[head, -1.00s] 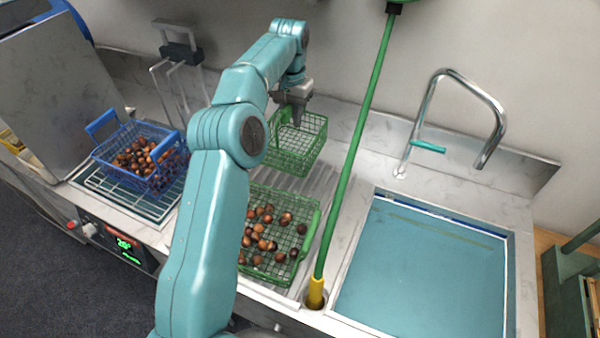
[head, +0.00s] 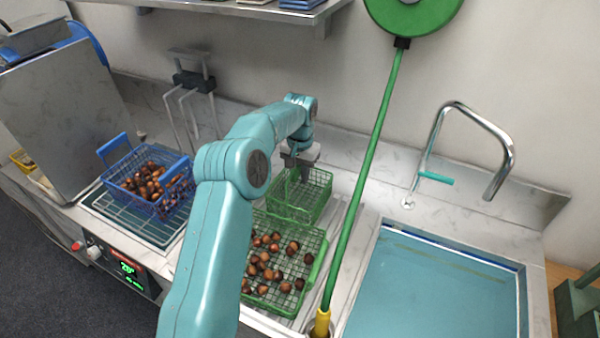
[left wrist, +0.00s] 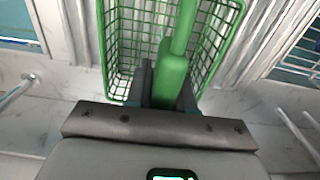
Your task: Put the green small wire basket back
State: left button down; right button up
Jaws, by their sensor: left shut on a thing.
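The small green wire basket (head: 318,190) is empty as far as I can see. It is behind a larger green wire basket (head: 318,262) that holds several chestnuts, on the ribbed drainboard side of the counter. My left gripper (head: 300,160) is above the small basket and shut on its green handle. In the left wrist view the fingers (left wrist: 163,85) grip the thick green handle (left wrist: 172,65), and the basket's mesh (left wrist: 118,40) shows around it. I cannot tell whether the basket's bottom touches the counter. My right gripper is not in view.
A blue basket of chestnuts (head: 130,165) stands on a rack at left. A green pole (head: 362,180) rises close to the right of the green baskets. The sink (head: 440,285) and faucet (head: 435,178) are farther right. A shelf (head: 240,8) hangs above.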

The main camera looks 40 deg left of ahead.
pick_arm(q)
jog(key=c, duration=1.4)
grip_release()
jog(key=shift+s, duration=0.1)
jog(key=o, duration=0.4)
jog(key=shift+s, duration=0.2)
jog(key=shift+w, duration=0.1)
jog(key=shift+w, duration=0.1)
jog(key=shift+r, duration=0.2)
notch_tip(320, 180, up, 12)
jog(key=shift+f+p, duration=0.1)
jog(key=shift+p, duration=0.5)
